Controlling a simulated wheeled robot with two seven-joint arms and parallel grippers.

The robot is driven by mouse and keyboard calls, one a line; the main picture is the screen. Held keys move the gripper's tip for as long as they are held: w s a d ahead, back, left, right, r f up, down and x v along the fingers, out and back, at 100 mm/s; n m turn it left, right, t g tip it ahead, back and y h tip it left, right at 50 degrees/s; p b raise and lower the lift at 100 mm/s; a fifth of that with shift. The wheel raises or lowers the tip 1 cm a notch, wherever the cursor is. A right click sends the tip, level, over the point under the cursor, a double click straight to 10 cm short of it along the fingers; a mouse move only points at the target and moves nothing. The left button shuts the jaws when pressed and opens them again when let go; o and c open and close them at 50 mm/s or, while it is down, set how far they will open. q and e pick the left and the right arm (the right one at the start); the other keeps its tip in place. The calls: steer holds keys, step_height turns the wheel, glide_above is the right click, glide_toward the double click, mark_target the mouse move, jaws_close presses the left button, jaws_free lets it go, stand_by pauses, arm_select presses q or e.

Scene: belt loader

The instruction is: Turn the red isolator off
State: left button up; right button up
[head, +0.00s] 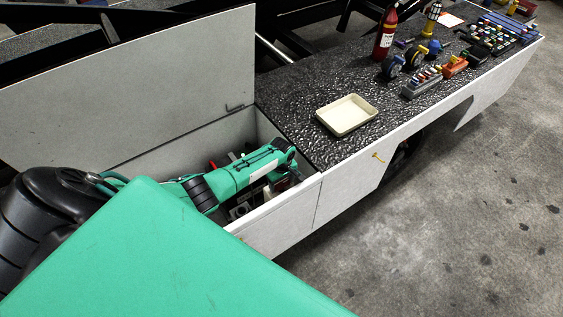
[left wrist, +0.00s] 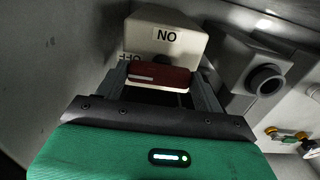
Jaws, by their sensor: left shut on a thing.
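The red isolator handle (left wrist: 158,75) shows in the left wrist view, lying crosswise in the picture in front of a cream box (left wrist: 165,22). The box carries an upside-down ON label above the handle and a partly hidden OFF label to its left. My left gripper (left wrist: 160,82) is shut on the red handle, with a finger at each end of it. In the head view my left arm reaches into the open white compartment (head: 275,225); the handle and my fingertips are hard to make out there. My right gripper is not in view.
The compartment's raised lid (head: 130,90) stands behind my arm. A cream tray (head: 346,115), a red extinguisher (head: 385,35) and several small parts sit on the black deck.

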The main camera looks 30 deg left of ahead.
mark_target(281, 183)
arm_select(q)
steer(key=shift+a+r, duration=0.1)
stand_by(0.3)
steer(key=o, duration=1)
step_height(281, 183, up, 14)
steer(key=shift+f, duration=0.1)
stand_by(0.3)
